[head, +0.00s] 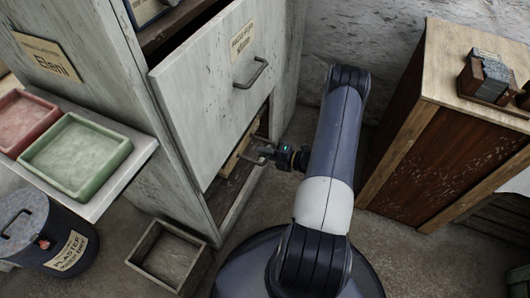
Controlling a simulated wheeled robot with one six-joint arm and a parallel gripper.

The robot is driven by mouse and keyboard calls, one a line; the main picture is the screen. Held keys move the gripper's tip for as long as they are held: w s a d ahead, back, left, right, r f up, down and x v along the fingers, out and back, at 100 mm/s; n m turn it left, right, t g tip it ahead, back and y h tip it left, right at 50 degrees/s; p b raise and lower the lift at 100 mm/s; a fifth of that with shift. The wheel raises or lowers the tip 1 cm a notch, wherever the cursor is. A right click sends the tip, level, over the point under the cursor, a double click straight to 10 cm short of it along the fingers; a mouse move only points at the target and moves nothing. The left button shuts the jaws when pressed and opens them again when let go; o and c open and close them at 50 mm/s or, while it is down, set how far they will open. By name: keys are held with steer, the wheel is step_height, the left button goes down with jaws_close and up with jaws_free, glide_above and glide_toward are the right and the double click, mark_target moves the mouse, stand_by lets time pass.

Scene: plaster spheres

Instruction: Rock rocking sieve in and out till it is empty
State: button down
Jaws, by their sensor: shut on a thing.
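My gripper (264,154) is at the low opening of the tall pale cabinet, at the end of my arm. It is shut on what looks like the handle of the rocking sieve. A light wooden edge (239,153), likely the sieve's frame, shows in the opening just left of the gripper. The rest of the sieve is hidden behind the cabinet's large front panel (215,95). I cannot see its mesh or what lies in it.
The front panel stands tilted out, with a metal handle (251,74) and a label. An open wooden box (169,257) sits on the floor below. A green tray (76,155), a red tray (24,122) and a plaster bin (45,232) are left. A wooden cabinet (448,130) stands right.

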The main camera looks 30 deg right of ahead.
mark_target(244, 143)
steer(key=b+x, duration=0.1)
steer(key=x, duration=0.3)
steer(key=r+b+x, duration=0.1)
steer(key=b+x, duration=0.1)
steer(key=x, duration=0.2)
steer(key=r+b+x, duration=0.1)
steer(key=b+x, duration=0.1)
steer(key=x, duration=0.2)
steer(key=shift+w+a+r, duration=0.15)
steer(key=shift+w+a, duration=0.05)
steer(key=shift+w, duration=0.05)
steer(key=shift+w+a+r, duration=0.25)
steer(key=shift+w, duration=0.2)
steer(key=c, duration=1.7)
jaws_free()
steer(key=shift+w+a, duration=0.1)
steer(key=shift+o, duration=1.2)
steer(key=shift+f, duration=0.1)
steer(key=p+v, duration=0.2)
steer(key=v, duration=0.9)
